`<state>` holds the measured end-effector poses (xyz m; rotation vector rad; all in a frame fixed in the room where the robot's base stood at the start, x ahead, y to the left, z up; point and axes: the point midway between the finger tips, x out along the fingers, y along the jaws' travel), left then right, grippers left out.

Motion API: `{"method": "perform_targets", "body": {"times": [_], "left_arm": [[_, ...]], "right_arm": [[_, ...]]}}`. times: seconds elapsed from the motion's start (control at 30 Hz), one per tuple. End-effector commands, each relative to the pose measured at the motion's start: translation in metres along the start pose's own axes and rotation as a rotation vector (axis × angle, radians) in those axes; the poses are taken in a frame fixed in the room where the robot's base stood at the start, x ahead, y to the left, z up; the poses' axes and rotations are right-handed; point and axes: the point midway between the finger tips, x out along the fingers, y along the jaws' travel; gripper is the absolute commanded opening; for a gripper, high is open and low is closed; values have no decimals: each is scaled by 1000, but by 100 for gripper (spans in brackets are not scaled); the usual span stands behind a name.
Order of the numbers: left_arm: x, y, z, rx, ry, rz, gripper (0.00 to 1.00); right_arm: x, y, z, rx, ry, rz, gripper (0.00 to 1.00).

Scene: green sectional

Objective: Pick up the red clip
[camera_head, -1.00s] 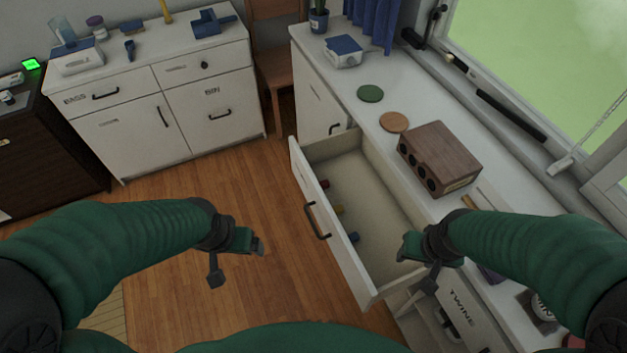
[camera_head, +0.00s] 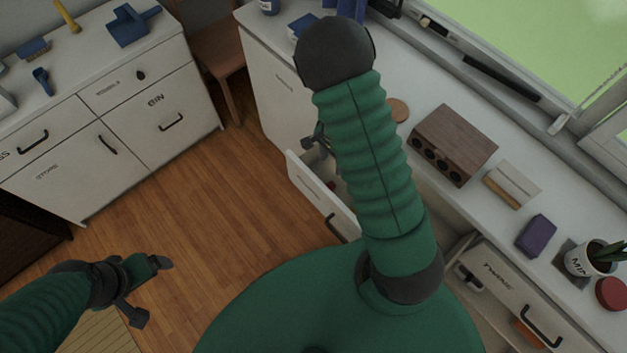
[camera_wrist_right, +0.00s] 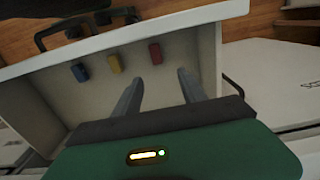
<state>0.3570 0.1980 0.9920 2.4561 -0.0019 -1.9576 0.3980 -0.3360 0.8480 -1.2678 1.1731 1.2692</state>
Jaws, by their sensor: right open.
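The red clip (camera_wrist_right: 155,53) lies on the pale floor of the open drawer (camera_wrist_right: 40,110), near its front panel, in the right wrist view. A yellow clip (camera_wrist_right: 114,64) and a blue clip (camera_wrist_right: 80,72) lie in a row to its left. My right gripper (camera_wrist_right: 160,75) is open and empty, its two fingers pointing towards the red clip without touching it. In the head view my right forearm covers most of the drawer; only part of the right gripper (camera_head: 315,140) shows.
The drawer's front panel (camera_head: 318,190) and its handle stick out over the floor. On the counter stand a brown wooden box (camera_head: 452,140), a purple block (camera_head: 536,236) and a potted plant (camera_head: 590,257). A white cabinet (camera_head: 130,120) stands at the left. The floor between is clear.

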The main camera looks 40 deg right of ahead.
Motion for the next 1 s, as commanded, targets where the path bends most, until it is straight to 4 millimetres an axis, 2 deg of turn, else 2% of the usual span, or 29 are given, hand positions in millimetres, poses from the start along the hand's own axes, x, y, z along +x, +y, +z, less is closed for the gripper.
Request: {"method": "perform_targets", "body": {"times": [0.03, 0.1, 0.3, 0.47, 0.73, 0.97, 1.0], "left_arm": [[5, 0, 2, 0, 0, 0, 88], [8, 0, 2, 0, 0, 0, 88], [14, 0, 4, 0, 0, 0, 88], [14, 0, 3, 0, 0, 0, 88], [16, 0, 4, 0, 0, 0, 88], [15, 0, 4, 0, 0, 0, 88], [16, 0, 4, 0, 0, 0, 88]], "right_arm": [[17, 1, 0, 3, -2, 5, 49], [36, 0, 0, 1, -2, 6, 49], [83, -3, 0, -3, -1, 7, 49], [98, -2, 1, -3, -1, 5, 49], [142, 2, 1, -4, -1, 4, 49], [145, 1, 1, -5, 0, 3, 49], [145, 1, 1, -5, 0, 3, 46]]}}
